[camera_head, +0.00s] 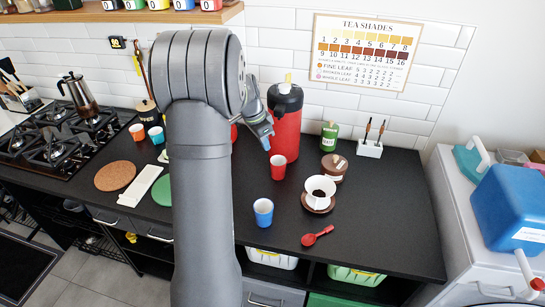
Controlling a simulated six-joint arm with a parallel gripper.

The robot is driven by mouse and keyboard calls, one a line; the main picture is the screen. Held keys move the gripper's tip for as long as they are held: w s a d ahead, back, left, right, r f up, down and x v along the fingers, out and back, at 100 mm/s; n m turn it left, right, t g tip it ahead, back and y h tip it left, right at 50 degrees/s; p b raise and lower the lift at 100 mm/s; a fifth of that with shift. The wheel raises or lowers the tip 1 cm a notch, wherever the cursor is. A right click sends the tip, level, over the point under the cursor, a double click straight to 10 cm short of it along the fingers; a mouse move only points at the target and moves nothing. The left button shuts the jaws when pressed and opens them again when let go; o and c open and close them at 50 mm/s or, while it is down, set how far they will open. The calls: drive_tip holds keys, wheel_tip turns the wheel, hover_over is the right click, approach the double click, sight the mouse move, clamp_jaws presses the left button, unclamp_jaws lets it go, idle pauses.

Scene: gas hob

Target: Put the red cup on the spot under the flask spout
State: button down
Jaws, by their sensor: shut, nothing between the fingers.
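The red cup (278,167) stands upright on the black counter, just in front of the red flask (287,138) with the black top. My gripper (267,139) is shut and empty, in front of the flask's left side and above and left of the cup, apart from it in the picture. The flask's spout is not clear; my gripper covers part of that side. I see no marked spot under it, and cannot tell whether the cup stands exactly below the spout.
A blue cup (263,212), a white dripper (319,191) on a brown saucer and a red spoon (317,236) lie toward the front. A green jar (330,136) and brown pot (334,167) stand right of the flask. My arm hides the counter's middle left.

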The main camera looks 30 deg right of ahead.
drive_tip(key=d+f+m, duration=0.1)
drive_tip(key=f, duration=0.1)
drive_tip(key=d+f+m, duration=0.1)
drive_tip(key=f, duration=0.2)
drive_tip(key=w+d+f+m, duration=0.1)
drive_tip(key=f, duration=0.2)
drive_tip(key=shift+d+f+m+g+h, duration=0.25)
drive_tip(key=shift+d+m+g+h, duration=0.05)
drive_tip(key=shift+d+g, duration=0.1)
drive_tip(key=shift+w+a, duration=0.2)
drive_tip(key=shift+a, duration=0.3)
drive_tip(key=shift+w+a, duration=0.15)
drive_tip(key=shift+a, duration=0.3)
drive_tip(key=shift+r, duration=0.1)
wheel_tip(320, 180, up, 9)
hover_over(278, 168)
drive_tip(key=w+a, duration=0.3)
drive_tip(key=w, duration=0.1)
drive_tip(key=x, duration=0.9)
drive_tip(key=shift+f, duration=0.4)
